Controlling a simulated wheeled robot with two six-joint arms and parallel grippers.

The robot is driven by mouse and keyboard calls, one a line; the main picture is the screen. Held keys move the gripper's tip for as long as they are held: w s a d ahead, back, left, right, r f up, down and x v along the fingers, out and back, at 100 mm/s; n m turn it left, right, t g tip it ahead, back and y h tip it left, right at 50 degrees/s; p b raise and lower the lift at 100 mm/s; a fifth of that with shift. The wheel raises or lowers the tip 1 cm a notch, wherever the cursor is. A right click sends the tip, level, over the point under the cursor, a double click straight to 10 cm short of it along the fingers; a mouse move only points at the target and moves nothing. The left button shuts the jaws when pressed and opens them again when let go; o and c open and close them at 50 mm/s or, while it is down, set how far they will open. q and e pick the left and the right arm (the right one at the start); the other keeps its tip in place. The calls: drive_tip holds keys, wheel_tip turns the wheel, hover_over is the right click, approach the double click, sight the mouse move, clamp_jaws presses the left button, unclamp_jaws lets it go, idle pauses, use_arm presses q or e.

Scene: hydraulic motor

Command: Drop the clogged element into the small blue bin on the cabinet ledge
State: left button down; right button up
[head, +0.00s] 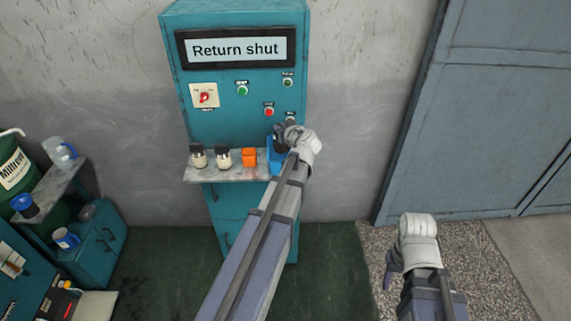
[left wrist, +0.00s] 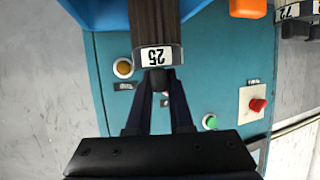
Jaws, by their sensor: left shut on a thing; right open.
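The clogged element (left wrist: 152,25) is a dark brown ribbed cylinder with a white band marked 25. My left gripper (left wrist: 155,85) is shut on its banded end. The small blue bin (head: 275,163) stands at the right end of the cabinet ledge, partly hidden by my left arm. Blue bin walls (left wrist: 92,12) show on both sides of the element at the top of the left wrist view. In the head view my left gripper (head: 284,136) is at the bin; I cannot tell how deep the element sits. My right gripper (head: 388,272) is open and empty, low on the right.
The teal cabinet (head: 240,115) has buttons, a red switch and a display reading "Return shut". A shelf with containers is at far left.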

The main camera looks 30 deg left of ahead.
use_arm(q)
drive_tip(key=shift+f+b, duration=0.4)
drive_tip(key=shift+f, duration=0.45)
use_arm(e)
drive_tip(key=shift+f, duration=0.8)
use_arm(q)
drive_tip(key=c, duration=0.7)
unclamp_jaws()
drive_tip(key=shift+d+r, duration=0.1)
drive_tip(key=p+v, duration=0.3)
drive_tip(key=v, duration=0.4)
drive_tip(key=shift+s+d, duration=0.2)
drive_tip(key=shift+s, duration=0.05)
use_arm(e)
wheel_tip(320, 180, up, 3)
drive_tip(key=shift+f, duration=0.1)
